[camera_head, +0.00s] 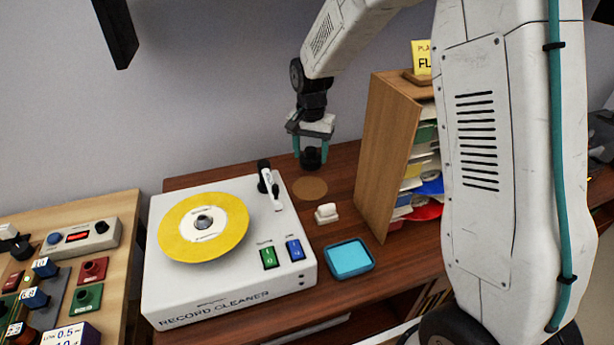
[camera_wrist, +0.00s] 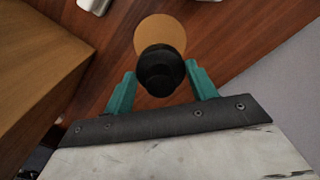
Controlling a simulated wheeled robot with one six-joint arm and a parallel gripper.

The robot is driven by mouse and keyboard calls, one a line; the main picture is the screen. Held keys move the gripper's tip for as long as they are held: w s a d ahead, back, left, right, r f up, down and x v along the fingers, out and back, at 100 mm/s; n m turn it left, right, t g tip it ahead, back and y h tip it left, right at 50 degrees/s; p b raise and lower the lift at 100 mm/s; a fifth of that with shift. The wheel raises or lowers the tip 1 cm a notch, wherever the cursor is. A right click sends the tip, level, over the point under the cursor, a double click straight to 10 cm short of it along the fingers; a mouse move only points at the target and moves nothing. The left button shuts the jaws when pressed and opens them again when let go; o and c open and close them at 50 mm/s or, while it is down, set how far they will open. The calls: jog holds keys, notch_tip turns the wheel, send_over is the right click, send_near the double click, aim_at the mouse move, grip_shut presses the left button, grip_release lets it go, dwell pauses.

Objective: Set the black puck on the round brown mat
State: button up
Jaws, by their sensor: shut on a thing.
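The black puck (camera_head: 311,158) is held between the teal fingers of my gripper (camera_head: 310,150), above the table. It also shows in the wrist view (camera_wrist: 160,72), a dark stepped round piece between the fingertips (camera_wrist: 161,85). In the head view the puck is just above the mat's far edge. In the wrist view the puck hides the near part of the mat (camera_wrist: 160,31). The mat's visible part is bare.
A white record cleaner (camera_head: 165,290) with a yellow record (camera_head: 180,228) stands left of the mat. A small white block (camera_head: 327,213) and a blue tray (camera_head: 349,258) lie in front. A wooden shelf (camera_head: 385,150) with coloured sleeves stands to the right.

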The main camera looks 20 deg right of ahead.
notch_tip(320, 180, down, 8)
jog(key=shift+a+f, duration=0.1)
jog(key=shift+f, duration=0.1)
dwell(0.3)
jog(key=o, duration=1.2)
jog(key=shift+f, duration=0.15)
